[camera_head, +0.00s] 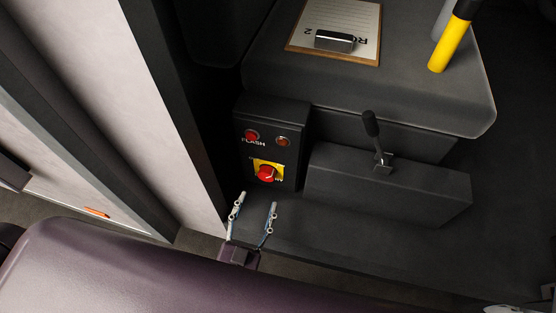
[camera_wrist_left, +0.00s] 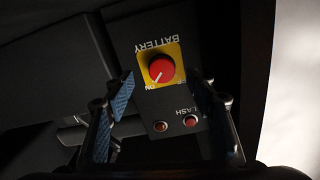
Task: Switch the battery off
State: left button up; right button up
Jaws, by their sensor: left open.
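The battery switch is a round red knob (camera_head: 266,173) on a yellow plate, low on a dark panel (camera_head: 293,112). The knob also shows in the left wrist view (camera_wrist_left: 162,69), its white mark pointing toward the ON label. My left gripper (camera_head: 256,202) is open and empty, just below the knob in the head view. In the left wrist view its fingers (camera_wrist_left: 163,95) stand apart on either side of the knob's line, with no visible contact. At the head view's lower right corner, a small pale part may belong to my right gripper; its jaws cannot be made out.
A red FLASH button (camera_head: 251,136) and a small red lamp (camera_head: 283,141) sit above the knob. A lever (camera_head: 374,138) stands on a dark box at the right. A clipboard (camera_head: 346,15) and a yellow cylinder (camera_head: 450,46) are on the ledge above. A pale wall edge is close at left.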

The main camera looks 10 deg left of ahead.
aim_at(266, 179)
pick_arm(q)
jog(key=w, duration=0.2)
jog(key=w+r, duration=0.1)
jog(key=w, duration=0.1)
jog(key=shift+w+p, duration=0.35)
jog(key=shift+w, duration=1.2)
jog(key=shift+w+f, duration=0.1)
jog(key=shift+w, duration=0.1)
jog(key=c, duration=1.1)
jog(key=shift+d, duration=0.1)
pick_arm(e)
jog(key=shift+s+a+r, duration=0.1)
jog(key=shift+s+r, duration=0.1)
jog(key=shift+s, duration=0.35)
jog(key=shift+s+r, duration=0.2)
jog(key=shift+s, duration=0.35)
